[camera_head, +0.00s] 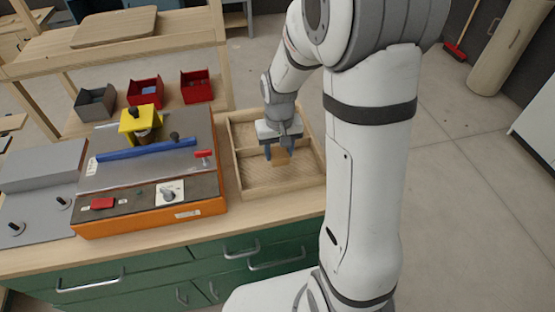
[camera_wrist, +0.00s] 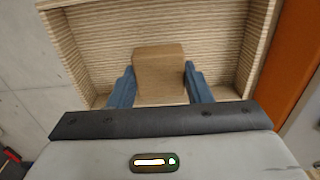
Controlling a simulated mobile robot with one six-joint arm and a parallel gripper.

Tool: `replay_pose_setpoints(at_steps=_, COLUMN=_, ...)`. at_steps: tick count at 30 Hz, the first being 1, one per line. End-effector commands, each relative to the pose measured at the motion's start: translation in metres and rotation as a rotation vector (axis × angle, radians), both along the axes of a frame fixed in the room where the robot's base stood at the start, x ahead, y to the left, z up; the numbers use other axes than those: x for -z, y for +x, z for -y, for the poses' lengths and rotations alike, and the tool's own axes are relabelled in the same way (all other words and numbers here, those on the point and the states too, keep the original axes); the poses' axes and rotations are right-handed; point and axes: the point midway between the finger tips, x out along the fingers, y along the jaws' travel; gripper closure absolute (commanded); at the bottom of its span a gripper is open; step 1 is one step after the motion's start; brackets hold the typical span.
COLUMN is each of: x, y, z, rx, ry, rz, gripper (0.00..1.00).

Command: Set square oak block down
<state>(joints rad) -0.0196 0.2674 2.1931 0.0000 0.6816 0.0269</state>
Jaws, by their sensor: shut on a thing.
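The square oak block (camera_wrist: 159,72) is light brown and shows between the two blue fingers of my gripper (camera_wrist: 160,88) in the wrist view. My gripper (camera_head: 279,151) is shut on it. In the head view the block (camera_head: 279,158) is small and partly hidden by the fingers. It is over or in a shallow wooden tray (camera_head: 291,189) with a ribbed floor and a divider. I cannot tell whether the block touches the tray floor.
Left of the tray stands an orange-sided machine (camera_head: 150,220) with a yellow part (camera_head: 140,119) and a blue bar (camera_head: 146,149). Small red bins (camera_head: 196,86) and a grey bin (camera_head: 96,102) stand behind it. The green drawer bench (camera_head: 200,270) ends right of the tray.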

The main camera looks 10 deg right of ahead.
Motion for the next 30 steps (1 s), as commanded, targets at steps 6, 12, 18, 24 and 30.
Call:
replay_pose_setpoints(at_steps=6, x=0.028, y=-0.001, z=-0.001, rx=-0.001, ry=0.0, rz=-0.004, gripper=0.78)
replay_pose_setpoints(at_steps=12, x=0.041, y=0.0, z=-0.001, rx=-0.002, ry=0.0, rz=0.0, gripper=0.78)
replay_pose_setpoints(at_steps=18, x=0.041, y=0.0, z=-0.001, rx=-0.003, ry=0.0, rz=0.001, gripper=0.78)
replay_pose_setpoints(at_steps=24, x=0.044, y=0.0, z=-0.001, rx=-0.003, ry=0.0, rz=0.001, gripper=0.49)
replay_pose_setpoints(at_steps=30, x=0.044, y=0.0, z=-0.002, rx=-0.004, ry=0.0, rz=0.001, gripper=0.34)
